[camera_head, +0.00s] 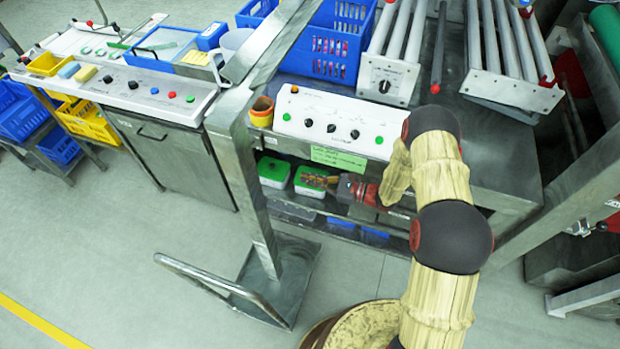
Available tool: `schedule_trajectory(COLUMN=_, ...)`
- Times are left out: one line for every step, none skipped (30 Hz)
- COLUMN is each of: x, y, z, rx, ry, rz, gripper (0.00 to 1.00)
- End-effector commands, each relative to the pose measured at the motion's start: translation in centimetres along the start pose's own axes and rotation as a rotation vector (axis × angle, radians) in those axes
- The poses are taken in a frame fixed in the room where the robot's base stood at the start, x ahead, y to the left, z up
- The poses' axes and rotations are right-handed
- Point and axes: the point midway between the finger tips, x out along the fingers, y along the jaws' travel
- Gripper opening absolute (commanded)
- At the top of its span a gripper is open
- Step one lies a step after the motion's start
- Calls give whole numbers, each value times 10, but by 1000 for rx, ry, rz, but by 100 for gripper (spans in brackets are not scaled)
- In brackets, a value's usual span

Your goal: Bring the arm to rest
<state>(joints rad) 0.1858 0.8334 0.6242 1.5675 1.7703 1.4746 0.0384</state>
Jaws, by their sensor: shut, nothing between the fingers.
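My arm rises from the bottom right of the head view in beige sleeves with black, red-rimmed joints. It bends at the upper joint and folds back down. My gripper (316,181) points left, in front of the open shelf under the control bench. It is shut and holds nothing. Its fingers are small and partly blend with the green-lidded boxes behind, so I cannot tell whether they touch anything.
A white control panel (333,124) with knobs sits above the shelf. Green-lidded boxes (273,171) stand on the shelf. A slanted metal post (247,190) on a base plate (285,290) stands left of my gripper. The floor (120,240) farther left is clear.

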Motion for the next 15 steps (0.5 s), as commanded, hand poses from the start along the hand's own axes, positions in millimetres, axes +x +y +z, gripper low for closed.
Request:
schedule_trajectory(x=-4, y=0, z=0, rx=0, ry=0, rz=-1, gripper=0)
schedule_trajectory(x=-5, y=0, z=0, rx=0, ry=0, rz=0, gripper=0)
schedule_trajectory(x=-6, y=0, z=0, rx=0, ry=0, rz=0, gripper=0)
schedule_trajectory(x=-7, y=0, z=0, rx=0, ry=0, rz=0, gripper=0)
schedule_trajectory(x=-7, y=0, z=0, rx=0, ry=0, rz=0, gripper=0)
schedule_trajectory(x=-7, y=0, z=0, rx=0, ry=0, rz=1, gripper=0)
schedule_trajectory(x=-7, y=0, z=0, rx=0, ry=0, rz=1, gripper=0)
schedule_trajectory(x=-7, y=0, z=0, rx=0, ry=0, rz=1, gripper=0)
schedule_trajectory(x=-7, y=0, z=0, rx=0, ry=0, rz=1, gripper=0)
schedule_trajectory(x=-7, y=0, z=0, rx=0, ry=0, rz=1, gripper=0)
schedule_trajectory(x=-7, y=0, z=0, rx=0, ry=0, rz=1, gripper=0)
schedule_trajectory(x=-7, y=0, z=0, rx=0, ry=0, rz=1, gripper=0)
schedule_trajectory(x=-7, y=0, z=0, rx=0, ry=0, rz=1, gripper=0)
schedule_trajectory(x=-7, y=0, z=0, rx=0, ry=0, rz=1, gripper=0)
schedule_trajectory(x=-7, y=0, z=0, rx=0, ry=0, rz=0, gripper=0)
